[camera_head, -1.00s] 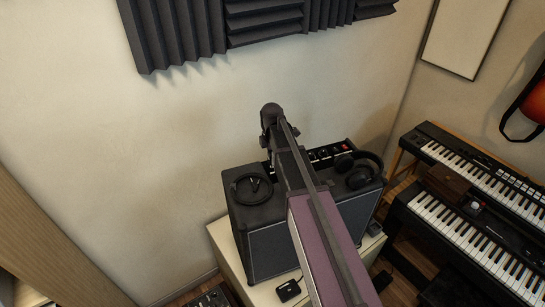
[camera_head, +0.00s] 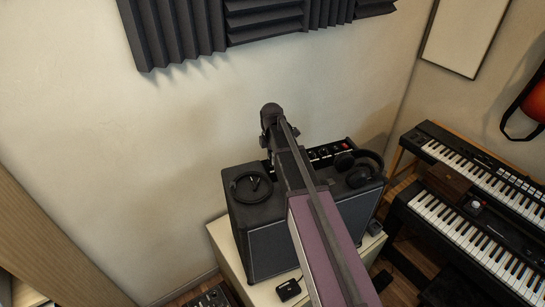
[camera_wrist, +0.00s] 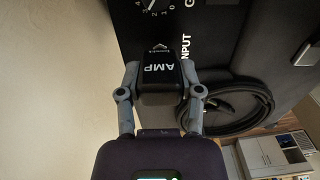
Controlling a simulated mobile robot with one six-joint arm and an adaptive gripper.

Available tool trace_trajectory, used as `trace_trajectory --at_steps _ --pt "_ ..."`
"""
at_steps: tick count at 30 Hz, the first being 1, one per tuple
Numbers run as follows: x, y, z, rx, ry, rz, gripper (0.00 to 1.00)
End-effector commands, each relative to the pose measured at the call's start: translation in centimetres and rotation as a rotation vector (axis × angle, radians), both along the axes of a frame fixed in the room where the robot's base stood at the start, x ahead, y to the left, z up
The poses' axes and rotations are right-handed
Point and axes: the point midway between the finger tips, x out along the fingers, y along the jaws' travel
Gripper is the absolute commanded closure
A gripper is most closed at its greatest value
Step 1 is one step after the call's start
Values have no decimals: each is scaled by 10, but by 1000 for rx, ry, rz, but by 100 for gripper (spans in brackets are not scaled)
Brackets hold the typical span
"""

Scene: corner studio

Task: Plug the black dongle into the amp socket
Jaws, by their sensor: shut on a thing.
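My gripper (camera_wrist: 160,80) is shut on the black dongle (camera_wrist: 158,66) in the wrist view. One finger lies on each side of it. The dongle carries white letters reading AMP. It sits at the black amp panel (camera_wrist: 225,30), beside the printed word INPUT. The socket does not show; the dongle covers that spot, and I cannot tell whether the plug is in it. In the head view the black amp (camera_head: 265,243) stands on a pale cabinet, and my own arm hides the gripper and dongle.
A coiled black cable (camera_head: 251,187) and black headphones (camera_head: 359,169) lie on the amp's top. The cable also shows near the gripper in the wrist view (camera_wrist: 262,97). A small black box (camera_head: 289,290) lies on the cabinet (camera_head: 226,250). Keyboards (camera_head: 470,240) stand at right.

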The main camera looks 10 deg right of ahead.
Motion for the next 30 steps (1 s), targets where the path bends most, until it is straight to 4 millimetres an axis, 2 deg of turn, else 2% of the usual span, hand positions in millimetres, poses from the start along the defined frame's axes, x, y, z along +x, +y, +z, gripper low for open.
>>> trace_trajectory --at_steps 17,18,22,30 --pt "0 0 -5 0 0 0 97" --pt "0 0 -5 0 0 0 50" --pt "0 0 -5 0 0 0 13" --pt "0 -1 -5 0 0 -1 13"
